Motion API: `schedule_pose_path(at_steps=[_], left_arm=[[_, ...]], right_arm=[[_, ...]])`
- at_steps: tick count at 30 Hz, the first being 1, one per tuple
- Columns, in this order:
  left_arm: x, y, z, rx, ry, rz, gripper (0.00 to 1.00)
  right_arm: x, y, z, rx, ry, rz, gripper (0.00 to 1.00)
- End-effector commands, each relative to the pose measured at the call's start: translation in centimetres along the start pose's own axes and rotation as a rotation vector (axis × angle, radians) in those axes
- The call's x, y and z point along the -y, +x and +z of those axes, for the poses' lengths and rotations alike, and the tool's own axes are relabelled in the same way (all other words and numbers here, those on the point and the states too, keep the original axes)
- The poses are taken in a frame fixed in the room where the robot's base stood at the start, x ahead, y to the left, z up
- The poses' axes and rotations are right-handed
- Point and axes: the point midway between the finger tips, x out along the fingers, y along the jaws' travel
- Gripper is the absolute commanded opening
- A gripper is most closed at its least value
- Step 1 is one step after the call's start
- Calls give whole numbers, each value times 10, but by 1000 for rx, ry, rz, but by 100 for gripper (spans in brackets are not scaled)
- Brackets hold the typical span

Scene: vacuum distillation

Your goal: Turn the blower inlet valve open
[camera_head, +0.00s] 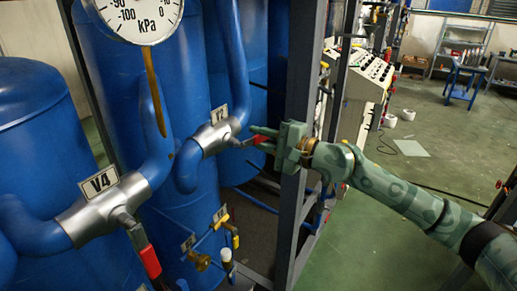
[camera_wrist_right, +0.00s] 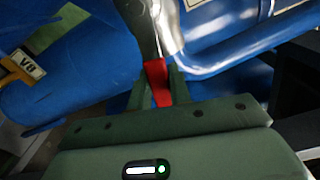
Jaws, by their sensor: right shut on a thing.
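A silver valve (camera_head: 216,136) sits in the blue pipe at the middle, beside a tag that seems to read V2. Its lever with a red grip points right, toward my right gripper (camera_head: 262,135). In the right wrist view, the red grip (camera_wrist_right: 157,80) lies between the two green fingers, which are shut on it. The lever's metal part (camera_wrist_right: 139,28) runs up from there. Another silver valve (camera_head: 100,207), tagged V4, has a red-gripped lever (camera_head: 150,262) pointing down and right. No label names the blower inlet valve. My left gripper is not in view.
A grey upright post (camera_head: 300,75) stands right beside my right gripper. A pressure gauge (camera_head: 140,15) hangs at the upper left. Large blue tanks (camera_head: 30,110) fill the left. Small yellow-handled valves (camera_head: 233,240) sit low. The green floor (camera_head: 440,130) at right is mostly clear.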

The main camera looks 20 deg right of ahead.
Motion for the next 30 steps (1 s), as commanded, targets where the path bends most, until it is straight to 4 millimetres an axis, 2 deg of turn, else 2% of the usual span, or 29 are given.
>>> schedule_pose_path(at_steps=[9,26,27,28,30], left_arm=[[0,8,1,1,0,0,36],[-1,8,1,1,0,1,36],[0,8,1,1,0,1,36],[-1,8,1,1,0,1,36],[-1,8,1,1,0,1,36]], right_arm=[[7,0,0,0,-122,3,0],[8,0,1,1,-146,4,0],[8,0,1,1,-146,4,31],[8,0,1,1,-146,4,39],[9,0,1,1,-145,3,42]])
